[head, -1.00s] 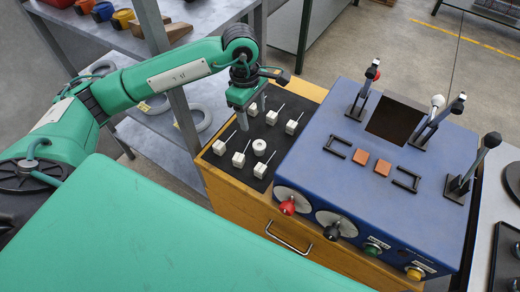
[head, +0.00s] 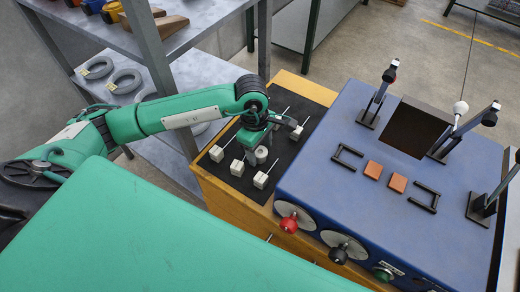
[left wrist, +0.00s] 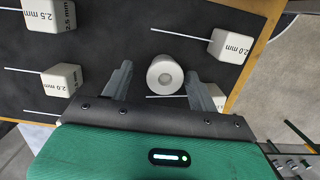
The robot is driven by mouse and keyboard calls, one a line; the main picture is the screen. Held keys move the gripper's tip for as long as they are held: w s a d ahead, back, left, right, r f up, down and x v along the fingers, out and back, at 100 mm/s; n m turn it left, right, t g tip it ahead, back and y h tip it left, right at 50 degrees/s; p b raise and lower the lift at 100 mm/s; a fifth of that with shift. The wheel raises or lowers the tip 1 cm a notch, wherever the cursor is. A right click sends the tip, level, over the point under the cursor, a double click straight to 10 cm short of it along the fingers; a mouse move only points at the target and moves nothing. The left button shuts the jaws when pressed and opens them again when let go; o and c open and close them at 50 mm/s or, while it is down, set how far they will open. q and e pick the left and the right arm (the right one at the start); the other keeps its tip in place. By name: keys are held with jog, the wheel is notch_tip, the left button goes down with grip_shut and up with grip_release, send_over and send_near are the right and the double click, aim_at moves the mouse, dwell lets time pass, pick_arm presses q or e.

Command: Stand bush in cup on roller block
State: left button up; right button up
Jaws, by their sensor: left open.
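In the left wrist view the bush (left wrist: 165,75) appears upright between and just beyond my spread fingertips. My left gripper (head: 256,150) points down over the mat and is open and empty; its fingers (left wrist: 158,80) show on either side of the bush. I cannot tell whether they touch it. I cannot make out a cup or roller block for certain. My right gripper is out of view.
Several white blocks with thin rods (head: 261,180) stand close around the bush; one (left wrist: 62,80) is marked 2.0 mm. A blue console (head: 340,205) with upright levers (head: 377,95), a dark square opening (head: 412,130) and two orange pads stands to the right. Grey shelves are behind.

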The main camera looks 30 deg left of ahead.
pick_arm(q)
jog(key=shift+s+d+r, duration=0.15)
jog(key=shift+s, duration=0.25)
jog(key=shift+c, duration=0.2)
jog(key=shift+w, duration=0.1)
jog(key=c, duration=1)
jog(key=shift+c, duration=0.2)
